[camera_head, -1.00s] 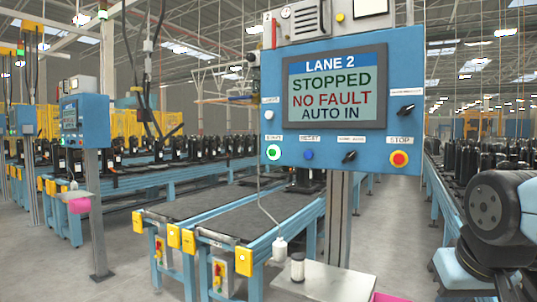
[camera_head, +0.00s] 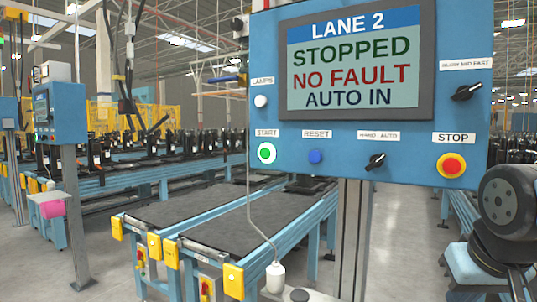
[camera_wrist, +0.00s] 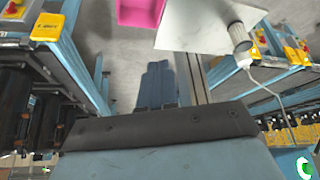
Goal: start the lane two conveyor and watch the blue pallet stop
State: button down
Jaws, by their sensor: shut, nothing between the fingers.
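The blue lane 2 control panel (camera_head: 260,60) stands close in the head view. Its screen (camera_head: 353,65) reads LANE 2, STOPPED, NO FAULT, AUTO IN. The green START button (camera_head: 267,153) is at its lower left, beside the blue RESET button (camera_head: 315,156). A black hand/auto switch (camera_head: 376,161) and red STOP button (camera_head: 452,166) are farther right. Flat conveyors (camera_head: 235,220) run behind the panel, their belts largely bare. I cannot make out a blue pallet. My gripper (camera_wrist: 158,66) shows in the wrist view, shut and empty, pointing at the floor. The head view does not show its fingers.
A second panel (camera_head: 60,110) stands at the left, with a pink bin (camera_head: 51,208) by its post. Black units (camera_head: 150,145) line the conveyor behind. Grey floor is open at the left.

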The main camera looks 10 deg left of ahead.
aim_at(265, 153)
jog(key=shift+w, duration=0.1)
jog(key=w+a+r+t+h, duration=0.1)
jog(key=w+a+r+t, duration=0.1)
jog(key=w+a+r, duration=0.5)
jog(key=w+a+r+t, duration=0.1)
jog(key=w+a+r, duration=0.3)
jog(key=w+a, duration=0.3)
jog(key=w+a+r+t+y, duration=0.1)
jog(key=w+a+r, duration=0.1)
jog(key=a, duration=0.7)
jog(key=w+a+r+t+y, duration=0.1)
jog(key=w+a+r, duration=0.1)
jog(key=a, duration=0.7)
jog(key=w+a+r+t+y, duration=0.1)
jog(key=w+a+r+y, duration=0.1)
jog(key=a, duration=0.6)
jog(key=shift+a+r, duration=0.4)
jog(key=shift+r, duration=0.15)
jog(key=shift+w, duration=0.1)
jog(key=shift+w+d, duration=0.6)
jog(key=shift+w, duration=0.75)
jog(key=shift+w+d, duration=0.55)
jog(key=shift+w, duration=0.8)
jog(key=shift+w+d, duration=0.6)
jog(key=shift+w, duration=0.75)
